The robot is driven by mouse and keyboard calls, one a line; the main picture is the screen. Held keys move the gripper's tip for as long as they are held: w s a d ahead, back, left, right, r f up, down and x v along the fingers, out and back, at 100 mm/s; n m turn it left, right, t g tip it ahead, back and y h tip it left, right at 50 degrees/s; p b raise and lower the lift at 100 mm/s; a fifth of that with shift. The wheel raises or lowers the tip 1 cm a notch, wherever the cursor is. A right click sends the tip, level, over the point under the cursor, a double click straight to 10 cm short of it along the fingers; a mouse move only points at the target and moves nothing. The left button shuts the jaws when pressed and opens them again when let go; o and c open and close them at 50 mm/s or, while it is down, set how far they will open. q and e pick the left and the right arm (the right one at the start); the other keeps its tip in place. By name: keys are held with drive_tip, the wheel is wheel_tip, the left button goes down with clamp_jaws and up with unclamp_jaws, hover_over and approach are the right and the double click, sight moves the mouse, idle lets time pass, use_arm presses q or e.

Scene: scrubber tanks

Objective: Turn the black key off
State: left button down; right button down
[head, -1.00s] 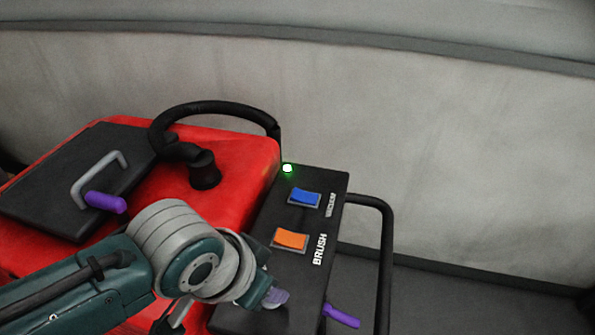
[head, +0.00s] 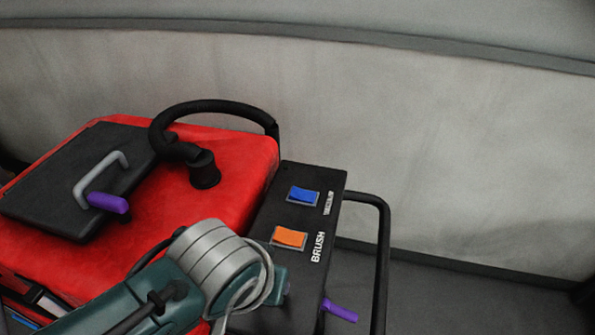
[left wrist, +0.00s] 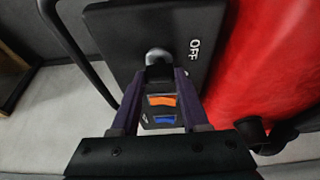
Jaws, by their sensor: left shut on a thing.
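The black key (left wrist: 159,72) sits on the dark control panel (left wrist: 125,38), with a round light-grey piece beside it at its lock. My left gripper (left wrist: 160,77) is shut on the key, one purple-dark finger on each side. The OFF label (left wrist: 195,48) is to the right of the key, and another label is partly hidden by a finger. In the head view, the panel (head: 265,222) is on the red machine (head: 240,165); my left arm covers the key and my fingers there. My right gripper is not in view.
A blue switch (head: 304,195) and an orange switch (head: 290,237), marked BRUSH, are on the panel. A black hose (head: 215,106), a lid (head: 75,170) with a purple-gripped handle, a black side rail (head: 384,240) and a purple lever (head: 341,312) are close by.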

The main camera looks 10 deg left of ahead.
use_arm(q)
drive_tip(key=shift+c, duration=2)
unclamp_jaws()
drive_tip(key=shift+s+r, duration=0.1)
drive_tip(key=shift+r, duration=0.4)
drive_tip(key=p+v, duration=0.2)
drive_tip(key=v, duration=0.7)
drive_tip(key=shift+s, duration=0.1)
